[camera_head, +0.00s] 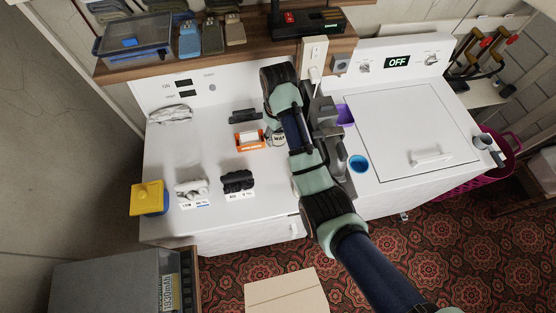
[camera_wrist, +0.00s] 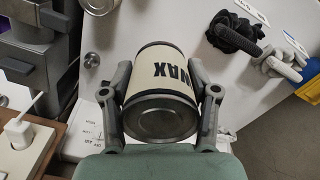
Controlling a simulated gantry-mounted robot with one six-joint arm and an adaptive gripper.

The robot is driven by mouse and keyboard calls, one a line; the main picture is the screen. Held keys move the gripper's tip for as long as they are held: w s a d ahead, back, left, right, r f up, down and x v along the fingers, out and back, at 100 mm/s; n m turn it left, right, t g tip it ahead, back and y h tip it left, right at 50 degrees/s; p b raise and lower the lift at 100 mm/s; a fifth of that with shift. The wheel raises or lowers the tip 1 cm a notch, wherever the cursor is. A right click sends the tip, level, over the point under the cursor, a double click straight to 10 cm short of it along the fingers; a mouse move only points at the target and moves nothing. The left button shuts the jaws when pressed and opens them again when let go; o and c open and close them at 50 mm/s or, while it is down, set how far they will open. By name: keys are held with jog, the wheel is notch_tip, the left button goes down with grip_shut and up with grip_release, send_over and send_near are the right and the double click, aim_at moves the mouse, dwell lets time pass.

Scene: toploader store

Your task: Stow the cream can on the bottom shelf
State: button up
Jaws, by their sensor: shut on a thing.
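The cream can (camera_wrist: 160,72) has dark lettering and dark rims. In the wrist view it sits between the two fingers of my gripper (camera_wrist: 160,96), which is shut on it, with one flat end facing the camera. In the head view the can (camera_head: 276,139) shows partly beside my arm, above the white machine top; I cannot tell whether it touches the surface. A wooden shelf (camera_head: 258,52) runs along the back, above the machines. I cannot tell whether this is the bottom shelf.
An orange-and-white item (camera_head: 248,139) is close left of the can. Dark gloves (camera_head: 237,181), light gloves (camera_head: 191,188) and a yellow-and-blue box (camera_head: 149,198) stand farther left. A clear bin (camera_head: 135,39) and several pouches fill the shelf's left. A blue cup (camera_head: 359,163) stands right of my arm.

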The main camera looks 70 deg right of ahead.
jog(key=b, duration=0.7)
send_over(278, 165)
notch_tip(278, 165, down, 15)
jog(key=shift+a, duration=0.1)
jog(key=shift+f, duration=2.1)
jog(key=shift+f, duration=0.15)
jog(key=o, duration=1.4)
jog(key=shift+o, duration=0.2)
